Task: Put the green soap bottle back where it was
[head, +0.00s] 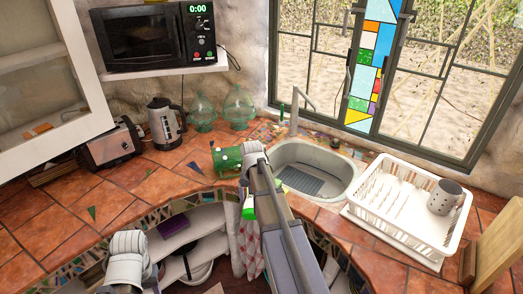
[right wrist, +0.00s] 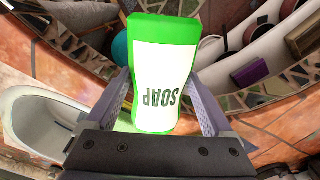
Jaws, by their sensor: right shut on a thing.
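The green soap bottle (right wrist: 162,30), with a white label reading SOAP, fills the middle of the right wrist view. My right gripper (right wrist: 165,92) is shut on it, one finger at each side. In the head view a bright green part of the bottle (head: 248,211) shows beside my right arm, over the counter's front edge left of the sink. The arm hides the rest. My left arm's white end (head: 127,258) is at the lower left, in front of the counter edge; its fingers cannot be made out.
A dark green container (head: 227,158) is on the tiled counter beside my right wrist. The sink (head: 343,184) and white dish rack (head: 397,236) are to the right. A kettle (head: 163,125) and toaster (head: 110,146) stand at the left. Counter tiles in front of them are mostly clear.

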